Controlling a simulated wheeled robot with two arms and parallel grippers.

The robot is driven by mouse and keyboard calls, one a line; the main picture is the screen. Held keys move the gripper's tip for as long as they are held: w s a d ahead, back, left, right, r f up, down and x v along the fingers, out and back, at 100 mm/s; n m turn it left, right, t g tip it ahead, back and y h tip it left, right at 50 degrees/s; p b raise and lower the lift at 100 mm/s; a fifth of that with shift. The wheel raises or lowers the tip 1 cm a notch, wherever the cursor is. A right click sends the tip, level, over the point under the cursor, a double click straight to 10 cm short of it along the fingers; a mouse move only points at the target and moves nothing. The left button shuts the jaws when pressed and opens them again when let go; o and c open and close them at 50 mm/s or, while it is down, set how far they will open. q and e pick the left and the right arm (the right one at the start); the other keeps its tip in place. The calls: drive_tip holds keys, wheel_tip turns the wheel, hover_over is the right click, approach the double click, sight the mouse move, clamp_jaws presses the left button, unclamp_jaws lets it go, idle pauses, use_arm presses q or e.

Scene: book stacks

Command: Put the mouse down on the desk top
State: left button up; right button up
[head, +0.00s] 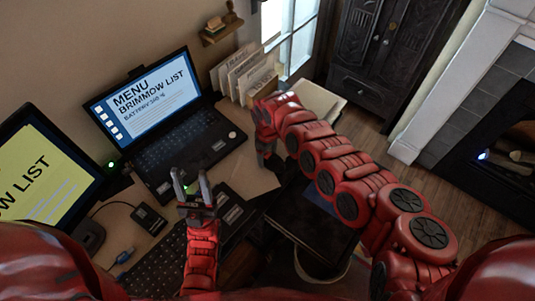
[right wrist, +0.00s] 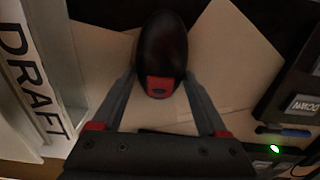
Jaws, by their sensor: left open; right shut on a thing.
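The mouse (right wrist: 163,45) is a dark, rounded shape with a red patch at its near end. In the right wrist view it sits between the fingers of my right gripper (right wrist: 161,78), which is shut on it. In the head view my right gripper (head: 268,158) is over the right part of the desk top (head: 247,172), and I cannot make out the mouse there. Tan desk top also shows around the mouse in the right wrist view (right wrist: 108,62). The gap between mouse and desk cannot be judged. My left gripper (head: 190,174) is open and empty, near the laptop's front edge.
An open laptop (head: 178,150), a yellow-screened monitor (head: 40,175) and a keyboard (head: 155,270) fill the left side. A file holder with papers (head: 252,78) stands at the back. A "DRAFT" spine (right wrist: 32,75) is at left in the right wrist view.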

drive_tip(key=o, duration=1.3)
drive_tip(key=shift+f, duration=0.1)
